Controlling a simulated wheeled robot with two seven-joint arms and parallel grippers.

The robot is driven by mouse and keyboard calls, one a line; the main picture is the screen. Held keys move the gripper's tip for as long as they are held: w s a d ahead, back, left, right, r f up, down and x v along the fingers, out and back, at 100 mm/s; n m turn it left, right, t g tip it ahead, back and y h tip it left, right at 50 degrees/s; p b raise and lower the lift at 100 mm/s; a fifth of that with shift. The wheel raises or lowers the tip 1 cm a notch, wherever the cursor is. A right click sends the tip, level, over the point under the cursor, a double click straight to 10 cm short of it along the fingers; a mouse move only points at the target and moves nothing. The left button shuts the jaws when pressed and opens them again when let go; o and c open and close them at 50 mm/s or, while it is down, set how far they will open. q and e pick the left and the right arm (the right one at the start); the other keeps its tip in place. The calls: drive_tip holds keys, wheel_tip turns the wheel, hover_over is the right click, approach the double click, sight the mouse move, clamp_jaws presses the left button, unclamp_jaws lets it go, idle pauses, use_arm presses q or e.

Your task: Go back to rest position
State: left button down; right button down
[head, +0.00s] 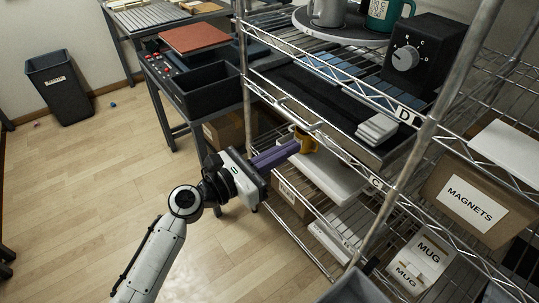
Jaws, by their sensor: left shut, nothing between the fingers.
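My left gripper (292,146) reaches in from the lower left with its arm. Its long purple fingers are shut and empty, pointing at the wire shelf rack. An orange-yellow piece (303,140) shows at the fingertips; I cannot tell whether it is part of the gripper or behind it. My right gripper is not in view. A black box with a grey dial (405,58) stands on the upper shelf. A teal mug (382,14) and a grey mug (326,12) stand on a round tray (345,33), cut off by the top edge.
The wire rack (371,187) is close by the gripper. It holds stacked white pads (377,128), a magnets box (465,203) and mug boxes (425,255). A dark bench with a black bin (209,90) stands behind. Open floor lies left, with a waste bin (60,90).

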use_arm(q)
drive_tip(key=s+a+f+m+y, duration=0.4)
drive_tip(key=s+a+f+m, duration=0.2)
drive_tip(key=s+f+m, duration=0.2)
drive_tip(key=s+a+f+m+g+y, duration=0.1)
drive_tip(key=s+a+f+m+y, duration=0.2)
drive_tip(key=s+a+f+m, duration=0.3)
drive_tip(key=s+a+f+m+g+y, duration=0.1)
drive_tip(key=s+a+f+m+y, duration=0.3)
drive_tip(key=s+f+m, duration=0.7)
drive_tip(key=s+a+m, duration=0.1)
drive_tip(key=a+m, duration=0.1)
drive_tip(key=shift+s+a+f+m+y+p, duration=0.2)
drive_tip(key=shift+s+a+m+y+p, duration=0.1)
drive_tip(key=shift+p, duration=0.1)
